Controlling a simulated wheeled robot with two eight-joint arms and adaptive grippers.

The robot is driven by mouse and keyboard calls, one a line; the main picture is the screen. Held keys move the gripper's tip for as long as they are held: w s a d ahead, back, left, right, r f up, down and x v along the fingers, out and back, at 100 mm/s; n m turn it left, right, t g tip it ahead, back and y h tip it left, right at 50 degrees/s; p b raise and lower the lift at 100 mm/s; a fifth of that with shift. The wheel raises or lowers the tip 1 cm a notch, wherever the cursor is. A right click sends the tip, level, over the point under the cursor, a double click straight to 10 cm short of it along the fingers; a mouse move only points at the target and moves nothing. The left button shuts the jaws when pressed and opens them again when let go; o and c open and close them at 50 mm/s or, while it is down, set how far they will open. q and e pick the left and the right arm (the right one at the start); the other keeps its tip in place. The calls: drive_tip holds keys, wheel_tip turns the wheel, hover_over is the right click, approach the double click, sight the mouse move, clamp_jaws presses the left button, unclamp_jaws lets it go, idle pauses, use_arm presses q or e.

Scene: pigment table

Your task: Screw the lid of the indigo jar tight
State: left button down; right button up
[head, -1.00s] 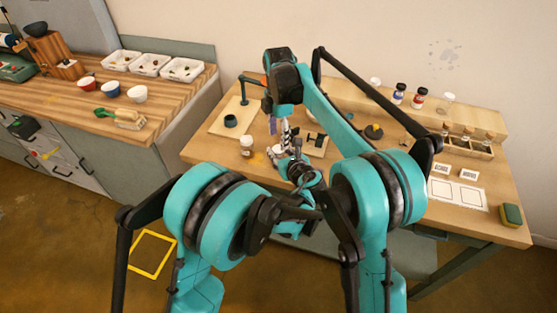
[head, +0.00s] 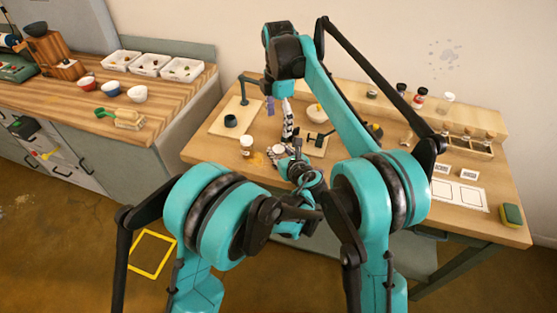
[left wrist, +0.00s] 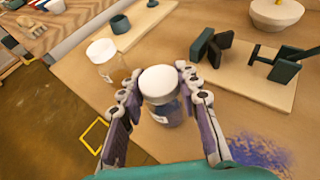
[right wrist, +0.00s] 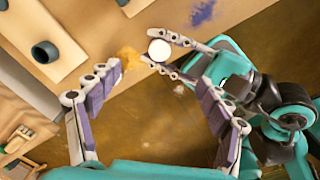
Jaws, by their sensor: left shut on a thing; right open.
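The held jar, seen in the left wrist view, has a white lid (left wrist: 158,82) on top and bluish-purple contents behind a pale label (left wrist: 163,116). I take it for the indigo jar. My left gripper (left wrist: 165,103) is shut around its body, one finger on each side. In the right wrist view the white lid (right wrist: 159,50) shows between the left fingers. My right gripper (right wrist: 155,125) is open and empty, its fingers apart, with the lid beyond their tips. In the head view it is above the left gripper (head: 280,151). How tightly the lid sits cannot be told.
A second white-lidded jar (left wrist: 103,60) stands close left of the held jar. A board with dark holders (left wrist: 235,70) and a pale bowl (left wrist: 276,14) lie beyond. Purple powder (left wrist: 258,150) and orange powder (right wrist: 130,58) are spilled on the table. Other jars (head: 419,97) stand at the back.

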wheel_tip(320, 180, up, 6)
drive_tip(key=shift+f, duration=0.1)
use_arm(q)
drive_tip(key=c, duration=1)
unclamp_jaws()
drive_tip(key=v, duration=1.2)
